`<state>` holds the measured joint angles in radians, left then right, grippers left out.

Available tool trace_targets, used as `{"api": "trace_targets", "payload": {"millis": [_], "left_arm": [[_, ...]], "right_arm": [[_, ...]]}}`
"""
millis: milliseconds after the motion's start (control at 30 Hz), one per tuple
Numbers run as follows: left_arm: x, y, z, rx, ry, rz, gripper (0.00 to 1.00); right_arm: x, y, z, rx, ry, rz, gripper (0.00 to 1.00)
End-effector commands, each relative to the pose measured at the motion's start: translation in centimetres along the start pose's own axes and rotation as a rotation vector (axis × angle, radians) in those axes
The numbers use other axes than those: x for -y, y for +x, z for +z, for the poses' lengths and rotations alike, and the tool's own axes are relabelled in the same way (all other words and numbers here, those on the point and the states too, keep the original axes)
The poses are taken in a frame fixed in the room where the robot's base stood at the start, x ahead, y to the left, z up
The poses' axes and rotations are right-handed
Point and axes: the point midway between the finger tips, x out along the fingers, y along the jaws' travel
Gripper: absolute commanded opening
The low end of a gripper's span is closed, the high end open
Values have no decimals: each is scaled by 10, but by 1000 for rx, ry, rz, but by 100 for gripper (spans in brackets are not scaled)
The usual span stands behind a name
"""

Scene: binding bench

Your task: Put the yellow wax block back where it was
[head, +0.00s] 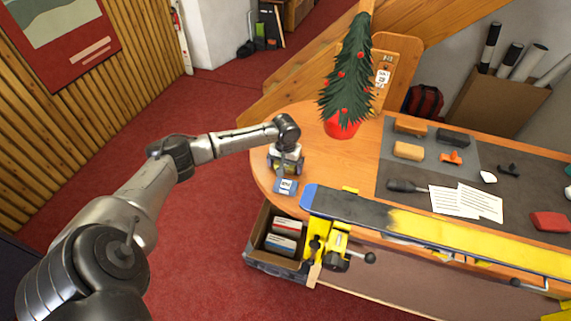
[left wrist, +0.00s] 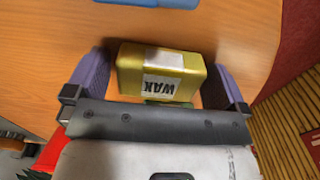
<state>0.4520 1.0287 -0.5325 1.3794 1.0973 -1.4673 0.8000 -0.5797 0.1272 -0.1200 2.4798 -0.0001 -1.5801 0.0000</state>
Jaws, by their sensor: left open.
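The yellow wax block (left wrist: 160,74), with a white label reading WAX, lies on the wooden table top in the left wrist view. My left gripper (left wrist: 163,66) is open, with one finger on each side of the block and visible gaps between. In the head view my left gripper (head: 286,168) points down at the rounded left end of the bench (head: 262,168). There the gripper hides most or all of the wax block. My right gripper is not in view.
A blue box (head: 286,187) lies just in front of the left gripper. A small Christmas tree (head: 347,85) stands behind it. A clamped ski (head: 360,209) runs along the front edge. Several blocks, including a tan one (head: 408,150), lie on the grey mat (head: 395,178).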

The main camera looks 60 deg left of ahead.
Motion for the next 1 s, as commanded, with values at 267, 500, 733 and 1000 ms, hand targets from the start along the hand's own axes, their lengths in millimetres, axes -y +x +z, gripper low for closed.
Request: {"api": "trace_targets", "payload": {"millis": [267, 500, 733, 1000], "left_arm": [[0, -22, -1, -2, 1, 1, 100], [0, -68, -1, -3, 1, 1, 100], [0, -103, -1, -1, 0, 1, 100], [0, -122, -1, 0, -1, 1, 100]], "right_arm": [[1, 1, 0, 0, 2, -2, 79], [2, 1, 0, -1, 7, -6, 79], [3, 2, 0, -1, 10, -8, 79], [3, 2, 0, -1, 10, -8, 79]]}}
